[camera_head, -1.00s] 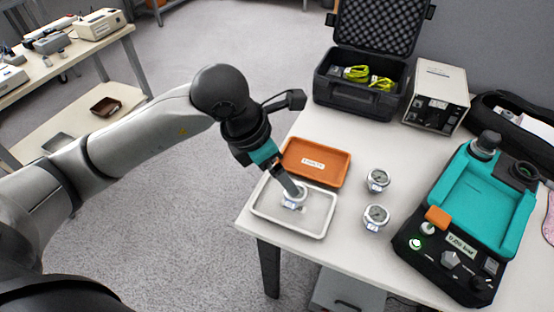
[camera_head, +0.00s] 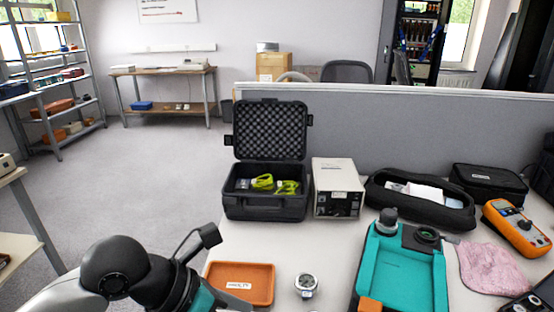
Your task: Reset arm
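My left arm comes in at the bottom left, and only the upper part of my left gripper (camera_head: 228,302) shows at the bottom edge, beside the orange tray (camera_head: 262,298). Its fingertips are cut off or hidden, so I cannot tell whether it is open or shut. A round silver gauge (camera_head: 306,284) stands on the table to the right of the orange tray. The white tray is out of view. My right gripper is not in view.
An open black case (camera_head: 265,205) with yellow-green items and a beige instrument box (camera_head: 338,188) stand at the back. A teal-topped device (camera_head: 403,270), black pouch (camera_head: 420,203), orange multimeter (camera_head: 515,228) and pink cloth (camera_head: 492,268) fill the right. A grey partition (camera_head: 400,135) stands behind.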

